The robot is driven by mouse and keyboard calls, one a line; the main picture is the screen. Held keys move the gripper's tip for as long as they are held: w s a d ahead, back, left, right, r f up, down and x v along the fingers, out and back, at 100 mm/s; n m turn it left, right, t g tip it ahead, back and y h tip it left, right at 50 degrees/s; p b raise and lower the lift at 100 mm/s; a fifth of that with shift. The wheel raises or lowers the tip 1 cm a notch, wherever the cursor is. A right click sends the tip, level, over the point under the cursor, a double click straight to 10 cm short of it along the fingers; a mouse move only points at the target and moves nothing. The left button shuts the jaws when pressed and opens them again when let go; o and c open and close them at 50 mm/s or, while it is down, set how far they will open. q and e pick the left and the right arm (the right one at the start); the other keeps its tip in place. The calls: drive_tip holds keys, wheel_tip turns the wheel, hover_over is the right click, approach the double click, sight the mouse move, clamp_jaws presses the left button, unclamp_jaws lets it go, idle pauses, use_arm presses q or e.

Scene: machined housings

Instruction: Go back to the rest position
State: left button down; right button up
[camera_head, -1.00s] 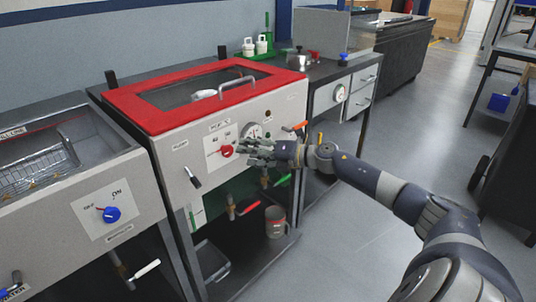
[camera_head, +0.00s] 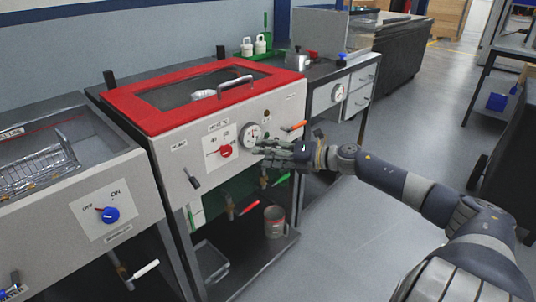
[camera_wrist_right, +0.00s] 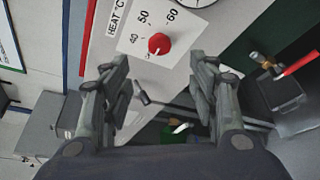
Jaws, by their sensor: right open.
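My right gripper (camera_head: 272,151) is open and empty in front of the red-lidded machine (camera_head: 160,117), just right of its red knob (camera_head: 226,151) and below its round gauge (camera_head: 251,134). In the right wrist view its two fingers (camera_wrist_right: 160,95) are spread apart. The red knob (camera_wrist_right: 159,43) with its heat scale lies beyond and above the fingertips there, apart from them. My left gripper is not in view.
A machine with a wire basket (camera_head: 38,168) and blue knob (camera_head: 110,214) stands at left. Handled valves, one red (camera_head: 249,207), and a grey mug (camera_head: 274,221) are below the red-lidded machine.

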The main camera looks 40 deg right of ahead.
idle(0.3)
